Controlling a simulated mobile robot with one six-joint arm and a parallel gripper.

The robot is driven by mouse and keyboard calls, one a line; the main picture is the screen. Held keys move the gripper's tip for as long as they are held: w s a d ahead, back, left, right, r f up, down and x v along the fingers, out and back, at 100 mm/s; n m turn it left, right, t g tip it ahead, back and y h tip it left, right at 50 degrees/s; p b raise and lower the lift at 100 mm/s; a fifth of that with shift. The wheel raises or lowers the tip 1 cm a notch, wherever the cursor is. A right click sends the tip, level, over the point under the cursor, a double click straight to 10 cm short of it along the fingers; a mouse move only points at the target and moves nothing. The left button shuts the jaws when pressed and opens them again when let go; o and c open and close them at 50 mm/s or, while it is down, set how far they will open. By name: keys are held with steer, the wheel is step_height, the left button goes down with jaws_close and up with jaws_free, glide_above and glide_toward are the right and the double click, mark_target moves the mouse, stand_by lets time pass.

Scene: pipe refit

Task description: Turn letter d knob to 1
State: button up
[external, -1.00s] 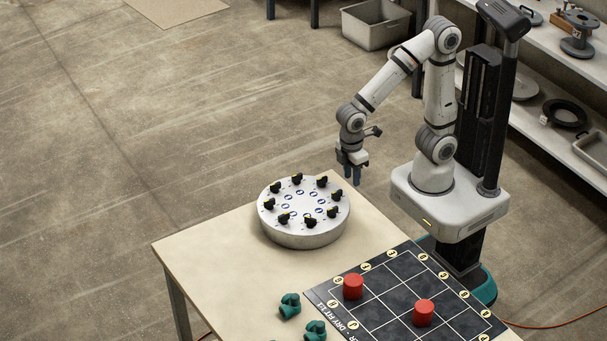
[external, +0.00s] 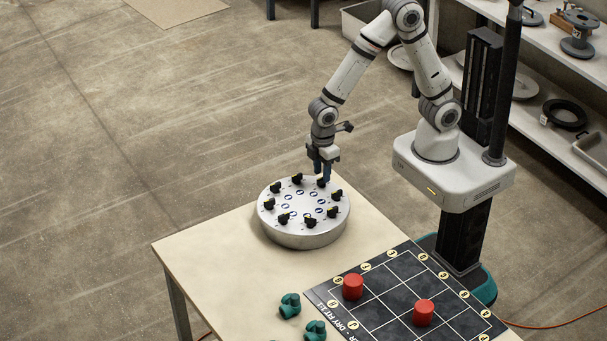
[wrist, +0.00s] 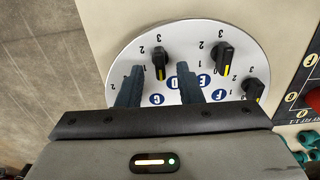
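A round pale dial plate (external: 300,232) stands on the table, ringed by several black knobs. My gripper (external: 322,175) is over the plate's far edge. In the wrist view, its open fingers (wrist: 160,68) lie either side of this knob. Contact cannot be told.
Neighbouring knobs (wrist: 224,56) sit close on the right in the wrist view. A dark grid mat (external: 385,335) with red cylinders (external: 353,287) lies at the table's right. Green pipe fittings (external: 290,306) lie at the front. The table's left part is clear.

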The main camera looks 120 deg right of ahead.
steer(key=shift+f, duration=1.1)
steer(key=shift+c, duration=0.2)
jaws_close()
